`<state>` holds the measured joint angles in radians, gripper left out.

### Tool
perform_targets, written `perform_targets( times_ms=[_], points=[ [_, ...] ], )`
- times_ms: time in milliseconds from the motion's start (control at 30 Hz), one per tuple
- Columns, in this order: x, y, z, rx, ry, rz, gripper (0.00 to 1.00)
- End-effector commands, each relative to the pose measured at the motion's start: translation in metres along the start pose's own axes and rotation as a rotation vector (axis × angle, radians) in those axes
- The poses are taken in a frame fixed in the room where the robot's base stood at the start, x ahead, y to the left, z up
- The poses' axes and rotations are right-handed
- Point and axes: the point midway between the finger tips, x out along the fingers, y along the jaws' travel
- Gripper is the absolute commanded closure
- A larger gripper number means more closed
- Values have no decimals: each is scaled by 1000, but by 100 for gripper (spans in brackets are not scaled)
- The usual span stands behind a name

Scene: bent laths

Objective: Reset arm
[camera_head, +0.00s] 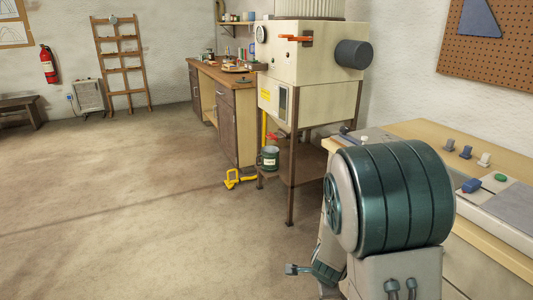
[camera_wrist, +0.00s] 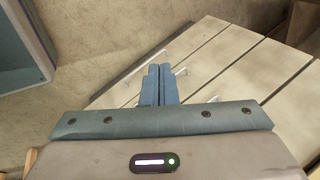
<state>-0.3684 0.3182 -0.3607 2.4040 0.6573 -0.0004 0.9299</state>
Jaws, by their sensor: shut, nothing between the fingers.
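My gripper (camera_wrist: 159,72) shows in the wrist view with its two blue-grey fingers pressed together. It is shut and holds nothing. Beyond the fingers is a pale drawer front (camera_wrist: 215,55) with small metal handles; the fingers appear apart from it, though the gap is hard to judge. In the head view my folded arm fills the lower right, with a large dark green joint in front of the workbench.
A workbench (camera_head: 405,130) with knobs and a control panel stands at the right, close to my arm. A cream machine (camera_head: 285,100) on brown legs stands beyond it. A yellow object (camera_head: 233,179) lies on the floor by the wooden cabinet (camera_head: 236,125). The floor (camera_head: 110,190) at left is clear.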

Motion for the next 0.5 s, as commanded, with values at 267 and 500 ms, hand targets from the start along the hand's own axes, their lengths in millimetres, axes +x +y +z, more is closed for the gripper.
perform_targets(
  times_ms=[267, 500],
  points=[
    [-155, -25, 16, -492, -218, -18, 100],
    [-276, -17, 6, -966, -276, -27, 100]
  ],
)
